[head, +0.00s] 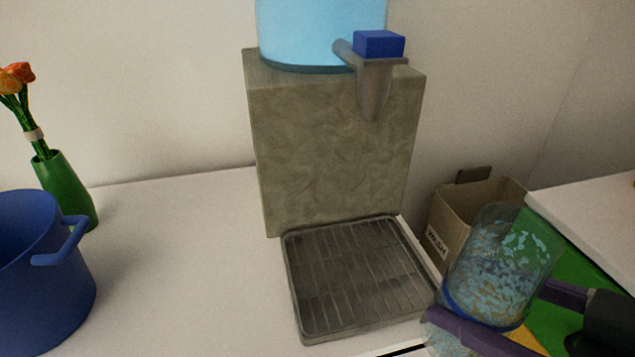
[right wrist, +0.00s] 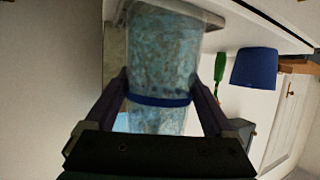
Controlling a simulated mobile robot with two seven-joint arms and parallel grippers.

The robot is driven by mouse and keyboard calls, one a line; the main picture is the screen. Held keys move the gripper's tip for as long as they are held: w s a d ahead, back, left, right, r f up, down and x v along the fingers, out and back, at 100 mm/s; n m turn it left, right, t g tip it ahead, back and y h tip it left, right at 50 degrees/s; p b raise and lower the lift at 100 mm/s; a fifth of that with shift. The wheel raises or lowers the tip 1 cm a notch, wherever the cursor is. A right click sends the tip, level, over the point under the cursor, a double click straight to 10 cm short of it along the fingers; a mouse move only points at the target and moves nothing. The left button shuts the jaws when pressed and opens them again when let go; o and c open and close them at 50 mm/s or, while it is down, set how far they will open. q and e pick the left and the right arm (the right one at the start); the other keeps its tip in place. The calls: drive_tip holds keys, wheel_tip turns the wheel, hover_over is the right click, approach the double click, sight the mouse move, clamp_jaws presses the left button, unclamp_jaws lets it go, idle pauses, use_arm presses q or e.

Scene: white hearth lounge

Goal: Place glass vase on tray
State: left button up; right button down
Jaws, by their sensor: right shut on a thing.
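The glass vase (head: 508,262) is clear with bluish mottling and a blue band; it stands slightly tilted at the lower right of the head view. My right gripper (head: 510,312) is shut around it near the blue band. The right wrist view shows the vase (right wrist: 163,60) between the two fingers (right wrist: 160,100). The grey ribbed tray (head: 358,275) lies at the foot of the water dispenser, left of the vase, and looks empty. The vase is held off to the tray's right side. My left gripper is not in view.
The dispenser (head: 330,150) with a blue-topped tap (head: 378,45) rises behind the tray. A blue pot (head: 45,275) and green flower vase (head: 65,188) stand at left. A cardboard box (head: 468,215) is behind the held vase. The white counter (head: 190,270) left of the tray is clear.

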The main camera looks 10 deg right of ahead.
drive_tip(key=shift+w+a+r+b+x, duration=0.15)
drive_tip(key=shift+r+b+x, duration=0.4)
drive_tip(key=shift+x, duration=2.2)
drive_tip(key=shift+w+r+b+x, duration=0.3)
drive_tip(key=shift+r+b+x, duration=0.2)
drive_tip(key=shift+x, duration=2.2)
drive_tip(key=shift+w+a+r+b+x, duration=0.15)
drive_tip(key=shift+r+b+x, duration=0.4)
drive_tip(key=shift+x, duration=2.2)
drive_tip(key=shift+w+d, duration=0.1)
drive_tip(key=shift+f, duration=0.15)
unclamp_jaws()
